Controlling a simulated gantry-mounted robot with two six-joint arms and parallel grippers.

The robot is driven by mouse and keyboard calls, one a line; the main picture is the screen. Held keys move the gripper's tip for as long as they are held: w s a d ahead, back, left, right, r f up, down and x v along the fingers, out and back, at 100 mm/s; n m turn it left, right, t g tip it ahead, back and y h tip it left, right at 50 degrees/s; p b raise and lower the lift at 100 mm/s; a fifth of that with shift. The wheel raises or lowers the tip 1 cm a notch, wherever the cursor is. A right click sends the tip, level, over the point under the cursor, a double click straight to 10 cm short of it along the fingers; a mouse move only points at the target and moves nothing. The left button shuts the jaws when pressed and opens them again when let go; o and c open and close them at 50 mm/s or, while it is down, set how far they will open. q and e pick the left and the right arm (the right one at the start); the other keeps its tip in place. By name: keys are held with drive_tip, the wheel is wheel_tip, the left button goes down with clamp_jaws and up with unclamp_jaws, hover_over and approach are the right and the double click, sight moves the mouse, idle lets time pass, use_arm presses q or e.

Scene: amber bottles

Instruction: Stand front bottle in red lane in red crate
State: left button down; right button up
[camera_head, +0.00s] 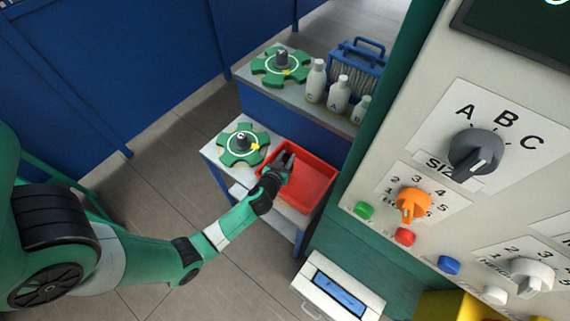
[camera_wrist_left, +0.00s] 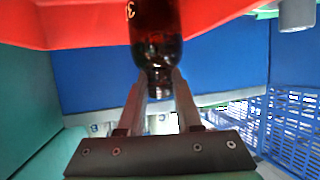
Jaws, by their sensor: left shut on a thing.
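The red crate (camera_head: 318,172) sits on the lower shelf of a small cart in the head view. Its red wall fills the top of the left wrist view (camera_wrist_left: 85,25). My left gripper (camera_head: 285,162) reaches in over the crate's left part. In the left wrist view my left gripper (camera_wrist_left: 158,88) is shut on the neck of a dark amber bottle (camera_wrist_left: 155,30), which has a pale mark on its side. The bottle body extends toward the red crate; I cannot tell whether it touches the crate floor. The bottle cannot be made out in the head view. No red lane is identifiable.
A green star wheel (camera_head: 240,150) lies left of the crate, another (camera_head: 281,66) on the upper shelf. White bottles (camera_head: 339,94) and a blue-handled brush or basket (camera_head: 357,62) stand behind. A control panel (camera_head: 450,170) with knobs closes off the right. Open floor lies at left.

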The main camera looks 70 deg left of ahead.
sight(285, 161)
use_arm(q)
drive_tip(key=shift+a+f, duration=0.55)
drive_tip(key=shift+f, duration=0.1)
drive_tip(key=shift+a+f+b, duration=0.15)
drive_tip(key=shift+f+b, duration=0.9)
drive_tip(key=shift+f, duration=0.6)
drive_tip(key=shift+f, duration=0.2)
drive_tip(key=c, duration=0.6)
unclamp_jaws()
drive_tip(key=shift+r, duration=0.1)
